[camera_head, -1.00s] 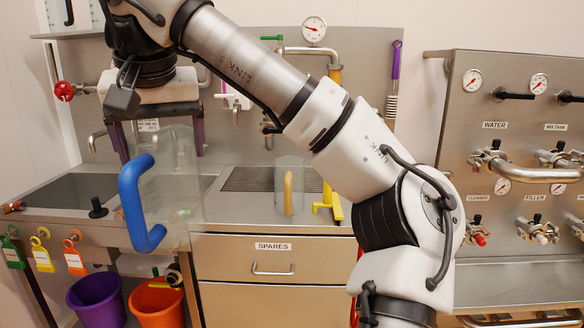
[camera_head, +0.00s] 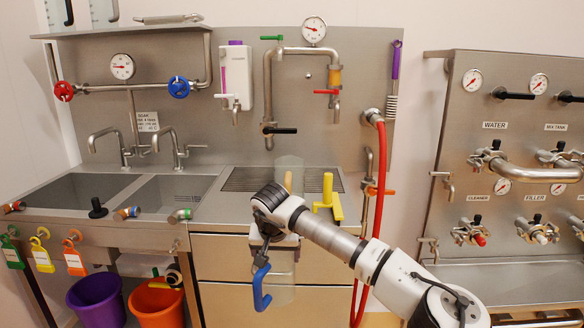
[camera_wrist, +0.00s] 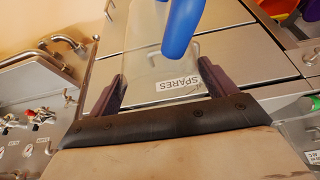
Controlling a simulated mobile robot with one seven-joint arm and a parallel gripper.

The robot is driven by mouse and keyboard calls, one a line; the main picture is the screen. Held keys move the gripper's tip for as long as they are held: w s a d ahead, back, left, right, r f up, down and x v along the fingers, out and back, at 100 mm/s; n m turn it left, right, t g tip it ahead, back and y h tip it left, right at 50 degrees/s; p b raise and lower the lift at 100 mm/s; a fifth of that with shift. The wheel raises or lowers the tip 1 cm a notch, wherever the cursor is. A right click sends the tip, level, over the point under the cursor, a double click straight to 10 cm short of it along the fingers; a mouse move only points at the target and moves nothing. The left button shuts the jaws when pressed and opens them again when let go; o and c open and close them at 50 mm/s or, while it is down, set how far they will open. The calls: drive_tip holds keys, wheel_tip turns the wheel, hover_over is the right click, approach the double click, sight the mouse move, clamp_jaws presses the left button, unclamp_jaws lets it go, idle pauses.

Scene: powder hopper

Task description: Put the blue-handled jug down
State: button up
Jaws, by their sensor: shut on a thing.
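The clear blue-handled jug (camera_head: 283,293) hangs in my gripper (camera_head: 275,244) in front of the drawers below the counter's front edge, in the head view. Its blue handle (camera_head: 261,288) points to the left. In the wrist view my gripper (camera_wrist: 160,85) has its dark fingers on either side of the clear jug wall, with the blue handle (camera_wrist: 182,28) at the top. My gripper hides the jug's upper part in the head view. No surface shows touching the jug's base.
A second clear jug with a tan handle (camera_head: 288,181) stands on the drain grid (camera_head: 240,179), behind my arm. Sinks (camera_head: 75,192) lie left. A red hose (camera_head: 379,200) hangs right. Purple (camera_head: 95,298) and orange (camera_head: 157,305) buckets stand lower left.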

sight(288, 286)
drive_tip(key=d+f, duration=0.1)
drive_tip(key=f, duration=0.2)
drive_tip(key=d+f, duration=0.1)
drive_tip(key=f, duration=0.6)
drive_tip(key=shift+d+f, duration=0.3)
drive_tip(key=shift+d, duration=0.1)
drive_tip(key=s+f, duration=0.7)
drive_tip(key=f, duration=0.6)
drive_tip(key=s+d+f, duration=0.1)
drive_tip(key=s+f, duration=0.6)
drive_tip(key=f, duration=0.6)
drive_tip(key=shift+s+d, duration=0.15)
drive_tip(key=shift+s, duration=0.2)
